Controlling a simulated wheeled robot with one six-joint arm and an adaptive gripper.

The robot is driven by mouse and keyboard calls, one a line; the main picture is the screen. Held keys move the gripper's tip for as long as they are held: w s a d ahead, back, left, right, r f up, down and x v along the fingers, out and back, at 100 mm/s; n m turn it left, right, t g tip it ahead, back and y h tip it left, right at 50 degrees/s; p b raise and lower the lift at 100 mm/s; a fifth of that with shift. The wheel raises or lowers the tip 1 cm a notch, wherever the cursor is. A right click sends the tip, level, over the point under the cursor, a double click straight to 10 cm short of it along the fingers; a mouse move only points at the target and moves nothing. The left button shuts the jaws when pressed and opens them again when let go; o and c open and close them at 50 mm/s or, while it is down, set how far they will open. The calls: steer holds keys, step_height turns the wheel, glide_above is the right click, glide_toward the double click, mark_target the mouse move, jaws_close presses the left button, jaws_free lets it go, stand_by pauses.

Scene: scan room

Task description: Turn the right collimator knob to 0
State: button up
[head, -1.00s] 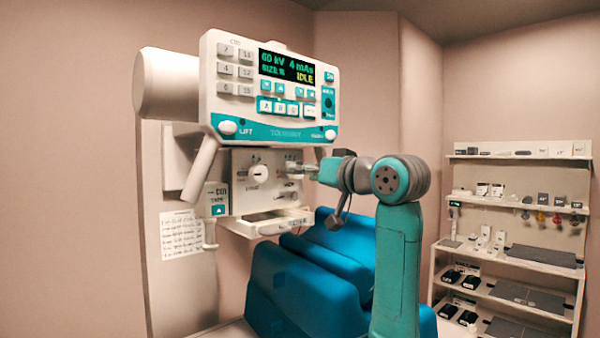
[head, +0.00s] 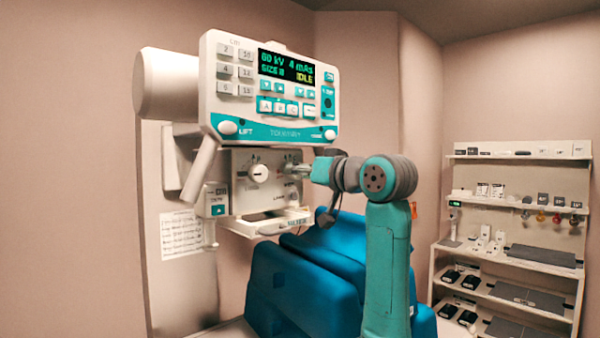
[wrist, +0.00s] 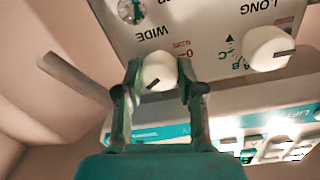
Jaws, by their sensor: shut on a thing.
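The collimator panel (head: 240,203) sits under the console head. Its left knob (head: 259,173) is white and uncovered, and it shows in the wrist view (wrist: 268,50) beside the word LONG. My gripper (head: 294,171) reaches the panel's right side from the right. In the wrist view my gripper (wrist: 158,78) has its two fingers on either side of the white right knob (wrist: 158,70), shut on it. A dark pointer line shows on that knob, slanting toward the lower left of the picture. The word WIDE and a red 0 are printed near it; the rest of its scale is hidden.
The console (head: 270,90) with its screen overhangs the panel. A grey handle (head: 201,170) hangs at its left. A tray (head: 265,222) juts out below, above the blue chair (head: 310,275). Shelves (head: 515,215) stand far right.

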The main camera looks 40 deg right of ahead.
steer(key=shift+f+n+y, duration=0.15)
steer(key=shift+n+y, duration=0.25)
steer(key=shift+n, duration=7.25)
steer(key=shift+f+n+y, duration=0.1)
steer(key=shift+n+y, duration=0.3)
steer(key=shift+n, duration=7.25)
